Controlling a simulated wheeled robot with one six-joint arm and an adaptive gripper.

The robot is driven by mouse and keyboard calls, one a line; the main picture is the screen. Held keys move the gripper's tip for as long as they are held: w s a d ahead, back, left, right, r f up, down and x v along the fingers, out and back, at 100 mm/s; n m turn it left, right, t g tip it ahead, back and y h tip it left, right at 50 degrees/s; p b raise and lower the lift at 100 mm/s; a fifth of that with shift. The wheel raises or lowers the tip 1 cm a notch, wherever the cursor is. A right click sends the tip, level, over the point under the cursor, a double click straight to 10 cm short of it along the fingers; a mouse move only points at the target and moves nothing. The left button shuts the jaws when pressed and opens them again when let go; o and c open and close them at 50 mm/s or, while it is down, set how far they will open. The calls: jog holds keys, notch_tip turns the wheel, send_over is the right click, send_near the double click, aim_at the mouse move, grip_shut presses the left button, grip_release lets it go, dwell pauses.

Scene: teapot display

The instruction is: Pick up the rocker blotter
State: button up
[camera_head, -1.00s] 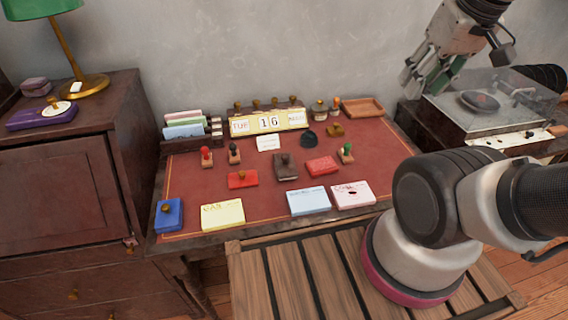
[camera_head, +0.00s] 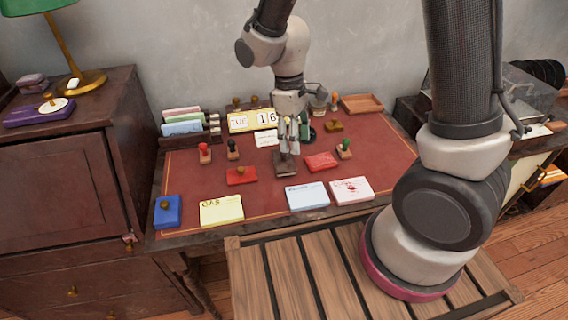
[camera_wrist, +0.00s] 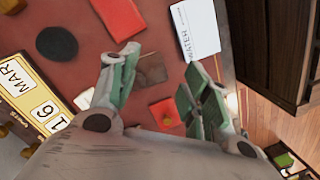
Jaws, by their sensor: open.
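A small brown block (camera_head: 286,169), which looks like the rocker blotter, sits on the red desk top near the middle. My gripper (camera_head: 289,149) is above it, pointing down, with its fingers covering the block's upper part in the head view. In the wrist view the brown block (camera_wrist: 151,70) shows between the two green-padded fingers of my gripper (camera_wrist: 160,80). The fingers are apart and hold nothing. I cannot tell exactly how high they are above the block.
Red pads (camera_head: 321,162) and (camera_head: 241,176) lie on either side. Stamps (camera_head: 205,153) and (camera_head: 344,149) stand nearby. Yellow (camera_head: 222,211), light blue (camera_head: 307,197) and pink (camera_head: 351,190) card stacks line the front. A date calendar (camera_head: 240,122) and card rack (camera_head: 184,126) stand behind.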

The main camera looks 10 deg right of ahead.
aim_at(284, 158)
jog(key=w+a+n, duration=0.1)
jog(key=w, duration=0.1)
jog(key=w+a+n+t, duration=0.1)
jog(key=shift+w+a+f+y, duration=0.15)
jog(key=shift+w+f+y, duration=0.05)
jog(key=shift+w+y, duration=0.2)
jog(key=shift+w+f+n, duration=0.1)
jog(key=shift+f+n, duration=0.15)
jog(key=shift+n, duration=0.05)
jog(key=f, duration=0.7)
jog(key=shift+d+f, duration=0.15)
jog(key=shift+d, duration=0.1)
jog(key=shift+c, duration=0.5)
grip_shut()
